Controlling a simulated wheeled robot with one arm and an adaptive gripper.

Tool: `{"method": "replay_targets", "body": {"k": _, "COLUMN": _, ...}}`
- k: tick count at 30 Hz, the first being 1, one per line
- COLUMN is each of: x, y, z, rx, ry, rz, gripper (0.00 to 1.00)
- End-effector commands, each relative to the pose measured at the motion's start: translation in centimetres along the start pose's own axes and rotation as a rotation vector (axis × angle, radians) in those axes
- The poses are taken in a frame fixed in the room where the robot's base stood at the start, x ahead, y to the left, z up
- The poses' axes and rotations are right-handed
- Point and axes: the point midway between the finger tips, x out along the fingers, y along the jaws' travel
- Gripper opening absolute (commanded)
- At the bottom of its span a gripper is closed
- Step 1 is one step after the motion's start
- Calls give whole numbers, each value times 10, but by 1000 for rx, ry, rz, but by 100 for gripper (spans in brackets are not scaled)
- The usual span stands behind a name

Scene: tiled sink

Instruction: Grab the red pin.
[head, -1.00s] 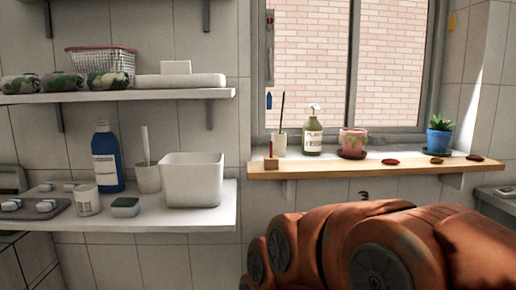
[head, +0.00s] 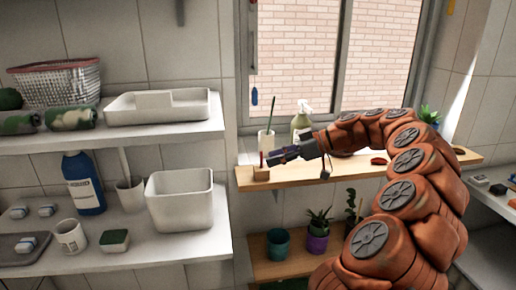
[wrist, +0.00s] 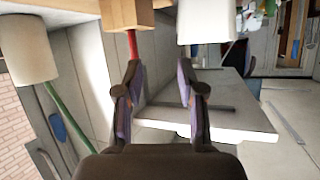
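The red pin (head: 262,159) stands upright in a small wooden block (head: 261,174) at the left end of the wooden window shelf (head: 330,170). My gripper (head: 272,158) reaches in from the right, its tips close to the pin. In the wrist view my gripper (wrist: 159,68) is open and empty. There the red pin (wrist: 132,44) shows just beyond the tip of the left finger, in line with that finger rather than centred in the gap. The wooden block (wrist: 127,14) is at the top edge. I cannot tell whether the finger touches the pin.
A cup with a thin stick (head: 266,142) and a pump bottle (head: 301,122) stand behind my gripper. A white bin (head: 180,198) stands on the shelf to the left. Plant pots (head: 317,242) stand on a lower shelf. The wall between block and bin is bare.

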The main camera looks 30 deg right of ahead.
Motion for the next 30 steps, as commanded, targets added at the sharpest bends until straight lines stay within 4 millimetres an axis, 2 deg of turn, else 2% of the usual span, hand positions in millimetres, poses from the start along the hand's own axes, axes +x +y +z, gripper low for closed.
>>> {"method": "replay_targets", "body": {"k": 1, "x": -14, "y": 9, "z": -1, "rx": -11, "ry": 14, "rz": 27, "gripper": 39}}
{"method": "replay_targets", "body": {"k": 3, "x": -25, "y": 16, "z": 3, "rx": -25, "ry": 26, "rz": 49, "gripper": 39}}
{"method": "replay_targets", "body": {"k": 7, "x": -28, "y": 21, "z": 6, "rx": -33, "ry": 32, "rz": 65, "gripper": 39}}
{"method": "replay_targets", "body": {"k": 19, "x": 0, "y": 25, "z": 4, "rx": -29, "ry": 31, "rz": 68, "gripper": 39}}
{"method": "replay_targets", "body": {"k": 25, "x": 27, "y": 28, "z": 2, "rx": -28, "ry": 31, "rz": 62, "gripper": 39}}
{"method": "replay_targets", "body": {"k": 30, "x": 42, "y": 30, "z": 2, "rx": -32, "ry": 31, "rz": 66, "gripper": 39}}
